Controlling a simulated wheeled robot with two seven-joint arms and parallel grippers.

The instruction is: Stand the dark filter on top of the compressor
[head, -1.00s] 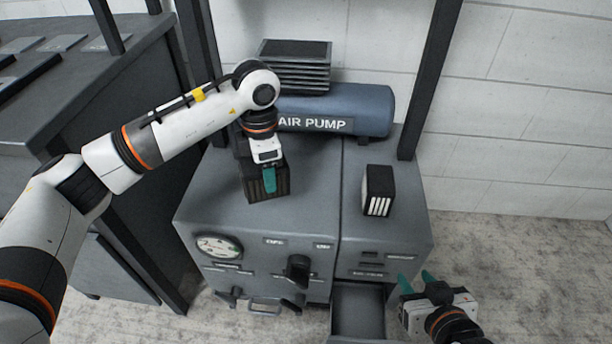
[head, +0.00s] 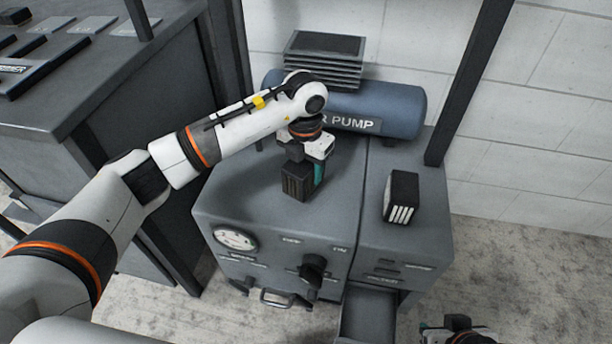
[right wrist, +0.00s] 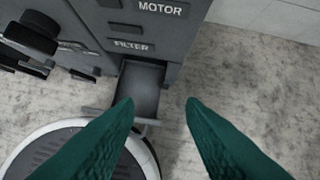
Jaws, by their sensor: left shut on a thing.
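The compressor (head: 225,200) is a grey cabinet with a gauge and knobs on its front and a blue air pump tank (head: 400,112) at the back of its top. The dark filter (head: 296,182) is a dark ribbed block, upright at the left part of that top. My left gripper (head: 308,168) is shut on it from above, a teal finger showing on its right side. I cannot tell whether its underside touches the top. My right gripper (right wrist: 158,105) is open and empty before the cabinet front; only part of it shows at the bottom of the head view (head: 455,332).
A black block with white stripes (head: 401,196) stands on the right part of the top. An open drawer (head: 368,318) sticks out below, under a FILTER label (right wrist: 130,46). Dark posts (head: 470,85) rise beside the cabinet. A dark bench (head: 100,85) stands at left.

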